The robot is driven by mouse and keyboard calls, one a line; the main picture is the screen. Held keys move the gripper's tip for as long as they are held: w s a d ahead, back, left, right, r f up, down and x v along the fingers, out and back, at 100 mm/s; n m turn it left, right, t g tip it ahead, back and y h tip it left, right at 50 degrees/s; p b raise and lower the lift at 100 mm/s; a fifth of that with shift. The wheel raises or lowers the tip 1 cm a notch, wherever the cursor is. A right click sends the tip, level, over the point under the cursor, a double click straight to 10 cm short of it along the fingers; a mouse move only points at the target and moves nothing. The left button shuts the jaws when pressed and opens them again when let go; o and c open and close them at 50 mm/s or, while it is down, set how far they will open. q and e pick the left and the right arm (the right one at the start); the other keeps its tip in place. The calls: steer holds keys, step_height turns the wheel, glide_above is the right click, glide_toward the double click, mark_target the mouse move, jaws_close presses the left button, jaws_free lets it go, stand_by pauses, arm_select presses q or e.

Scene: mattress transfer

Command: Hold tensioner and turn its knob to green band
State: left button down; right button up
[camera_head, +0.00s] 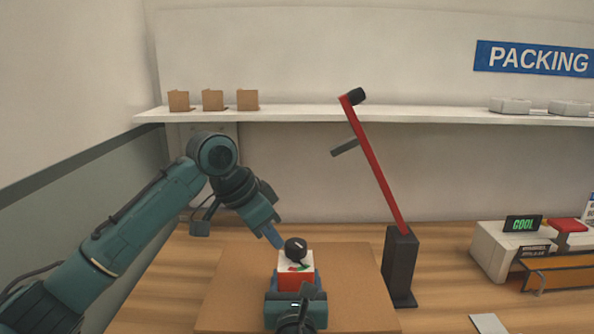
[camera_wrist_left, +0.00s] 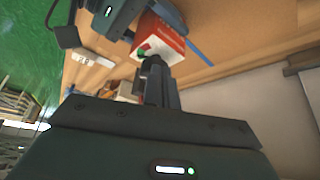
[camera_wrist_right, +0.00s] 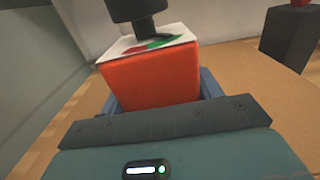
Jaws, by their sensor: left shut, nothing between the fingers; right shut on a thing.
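The tensioner is a red block (camera_head: 295,281) with a white top plate carrying red and green bands. Its black knob (camera_head: 296,250) stands on top with a pale mark. My right gripper (camera_head: 296,290) is shut on the block from the near side; in the right wrist view its blue fingers flank the red body (camera_wrist_right: 150,80), below the knob stem (camera_wrist_right: 146,27) and green band (camera_wrist_right: 165,42). My left gripper (camera_head: 277,241) is shut and empty, just left of the knob; whether it touches is unclear. Its closed fingers (camera_wrist_left: 155,72) show beside the block (camera_wrist_left: 160,38) in the left wrist view.
A brown board (camera_head: 235,285) lies under the tensioner. A dark post (camera_head: 400,265) with a leaning red lever (camera_head: 375,170) stands to the right. A white device with a "COOL" display (camera_head: 523,223) sits far right. A white shelf (camera_head: 420,113) runs behind.

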steer(key=shift+d+r, duration=0.15)
arm_select(q)
step_height(320, 180, up, 5)
steer(key=shift+f, duration=0.15)
arm_select(e)
steer(key=o, duration=1.6)
steer(key=shift+o, duration=0.2)
